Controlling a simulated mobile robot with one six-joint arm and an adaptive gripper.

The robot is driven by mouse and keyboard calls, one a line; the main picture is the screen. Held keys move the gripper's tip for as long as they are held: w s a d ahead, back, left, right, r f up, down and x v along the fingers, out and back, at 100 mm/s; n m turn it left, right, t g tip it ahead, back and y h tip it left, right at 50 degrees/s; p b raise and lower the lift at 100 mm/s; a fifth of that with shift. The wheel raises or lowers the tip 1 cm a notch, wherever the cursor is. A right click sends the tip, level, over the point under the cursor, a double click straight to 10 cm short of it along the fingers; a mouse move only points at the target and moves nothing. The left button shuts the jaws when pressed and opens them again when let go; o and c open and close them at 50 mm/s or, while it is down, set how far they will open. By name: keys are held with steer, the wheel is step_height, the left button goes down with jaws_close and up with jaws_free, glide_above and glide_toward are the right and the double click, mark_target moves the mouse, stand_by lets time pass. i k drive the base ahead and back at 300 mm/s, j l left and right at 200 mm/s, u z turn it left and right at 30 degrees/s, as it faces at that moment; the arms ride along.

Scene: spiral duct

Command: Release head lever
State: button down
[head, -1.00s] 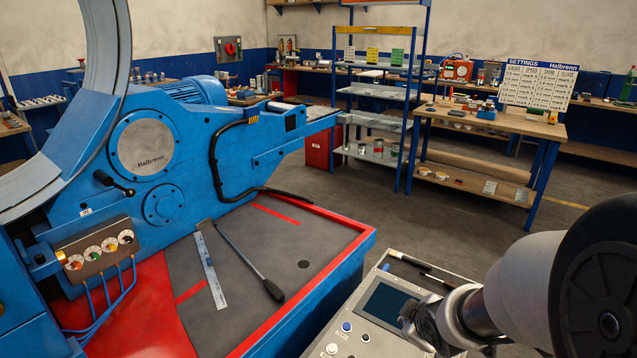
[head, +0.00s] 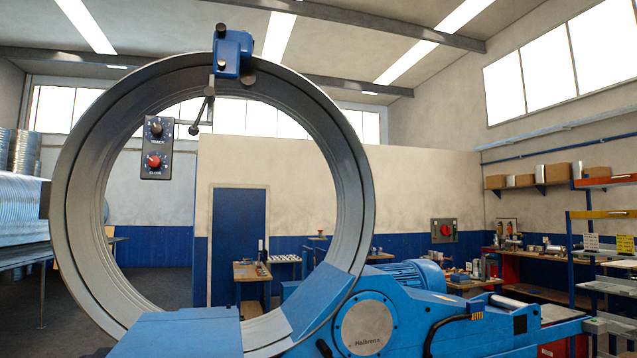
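A large grey ring (head: 358,200) stands upright on the blue machine. A blue head block (head: 232,55) is mounted on top of the ring. A thin lever (head: 203,108) hangs from the block, tilted down to the left, with a dark knob at its lower end. A second black-knobbed lever (head: 323,347) shows at the bottom edge, on the front of the machine body, partly cut off. My gripper is not in view now.
A dark control box (head: 156,148) with two knobs, one red, shows inside the ring's opening. The blue machine body (head: 410,310) fills the lower middle. Shiny spiral ducts (head: 20,220) lie at the left. Shelves (head: 600,213) stand at the right.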

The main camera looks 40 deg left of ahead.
mark_target(209, 92)
steer(key=u, duration=2.1)
steer(key=i+j+z, duration=0.1)
steer(key=i, duration=0.4)
steer(key=i+j+z, duration=0.1)
steer(key=i+j, duration=0.3)
steer(key=i+j+z, duration=0.1)
steer(key=i+j, duration=0.2)
steer(key=i, duration=0.3)
